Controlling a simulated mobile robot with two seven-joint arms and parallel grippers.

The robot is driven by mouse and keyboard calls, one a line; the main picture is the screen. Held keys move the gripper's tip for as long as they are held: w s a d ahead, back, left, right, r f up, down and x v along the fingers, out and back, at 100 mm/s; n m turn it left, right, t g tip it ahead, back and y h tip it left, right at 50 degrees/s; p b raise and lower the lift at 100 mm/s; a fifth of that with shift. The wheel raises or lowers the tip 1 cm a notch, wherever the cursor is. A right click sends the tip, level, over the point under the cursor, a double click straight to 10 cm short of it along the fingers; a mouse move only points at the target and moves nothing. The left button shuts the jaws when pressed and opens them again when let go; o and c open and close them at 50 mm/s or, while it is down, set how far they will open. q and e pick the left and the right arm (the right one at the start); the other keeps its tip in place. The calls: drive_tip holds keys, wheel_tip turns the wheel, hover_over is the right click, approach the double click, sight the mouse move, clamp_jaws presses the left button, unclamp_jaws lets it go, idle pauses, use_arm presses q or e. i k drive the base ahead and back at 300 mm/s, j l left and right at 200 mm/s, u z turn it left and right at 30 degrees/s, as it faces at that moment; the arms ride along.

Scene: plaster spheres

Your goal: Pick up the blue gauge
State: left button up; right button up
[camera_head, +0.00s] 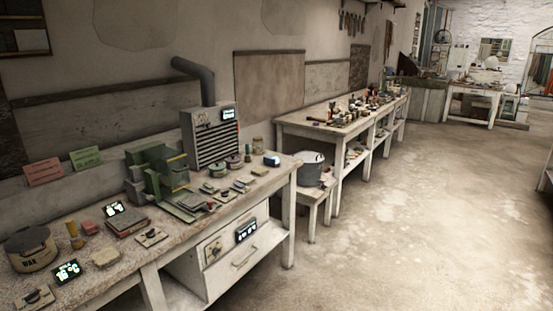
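A small pale blue and dark object (272,160) lies near the right end of the near workbench (262,186). It may be the blue gauge, but it is too small to tell. Several small dark devices with lit displays are nearer: one stands on the bench at the front left (67,271) and another sits further back (115,209). Neither of my grippers is in this view.
A grey finned unit with a pipe (209,138) and a green machine (160,172) stand on the near bench. A wax pot (32,250) is at its left. A bucket (311,168) sits on a stool beyond. The floor at right is clear.

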sight(271, 161)
drive_tip(key=i+z, duration=0.2)
drive_tip(key=i, duration=1.15)
